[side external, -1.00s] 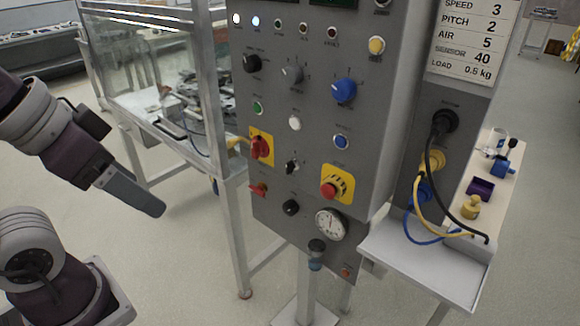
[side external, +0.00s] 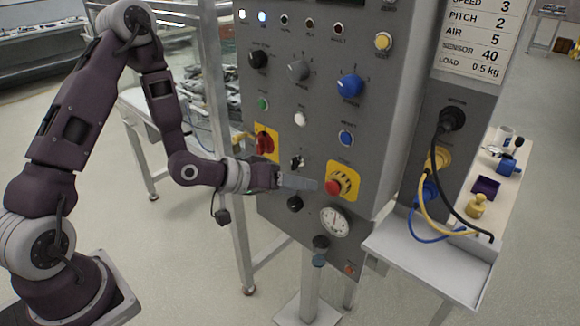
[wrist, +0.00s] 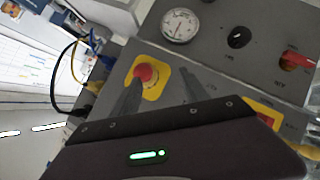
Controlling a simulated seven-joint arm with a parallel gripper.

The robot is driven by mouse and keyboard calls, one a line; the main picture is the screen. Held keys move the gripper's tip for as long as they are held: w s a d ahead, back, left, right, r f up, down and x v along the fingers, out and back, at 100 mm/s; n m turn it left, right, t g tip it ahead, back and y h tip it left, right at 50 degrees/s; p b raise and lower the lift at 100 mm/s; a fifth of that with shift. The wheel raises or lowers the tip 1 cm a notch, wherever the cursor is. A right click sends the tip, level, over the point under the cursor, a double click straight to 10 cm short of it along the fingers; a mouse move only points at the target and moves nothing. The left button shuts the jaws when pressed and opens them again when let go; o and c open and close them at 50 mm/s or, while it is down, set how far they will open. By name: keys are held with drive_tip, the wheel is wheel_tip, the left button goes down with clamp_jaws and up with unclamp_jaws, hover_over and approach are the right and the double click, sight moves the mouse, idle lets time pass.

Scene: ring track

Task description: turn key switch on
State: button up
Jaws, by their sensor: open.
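The key switch (side external: 297,162) looks like a small silver and dark fitting on the grey control panel, between the red-and-yellow rotary switch and the red stop button. How it is turned is too small to tell. My gripper (side external: 314,184) is just below and right of it in the side view, fingers pointing right toward the stop button. The wrist view shows my gripper (wrist: 160,82) with two fingers spread apart and nothing held between them. I cannot make out the key switch in the wrist view; my gripper body covers part of the panel there.
The red stop button (side external: 333,187) on its yellow plate is close to my fingertips; contact cannot be told. A red rotary switch (side external: 265,143), a black knob (side external: 295,203) and a round gauge (side external: 335,220) are nearby. Cables (side external: 428,185) hang at the panel's right side.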

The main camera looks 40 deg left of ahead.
sight(296, 163)
drive_tip(key=a+f+n+t+y, duration=0.2)
drive_tip(key=a+n+t+y, duration=0.35)
drive_tip(key=n, duration=0.85)
drive_tip(key=w+a+t, duration=0.1)
drive_tip(key=w, duration=0.5)
drive_tip(key=shift+a+r+h, duration=0.25)
drive_tip(key=shift+a+h, duration=0.1)
drive_tip(key=shift+w, duration=0.1)
clamp_jaws()
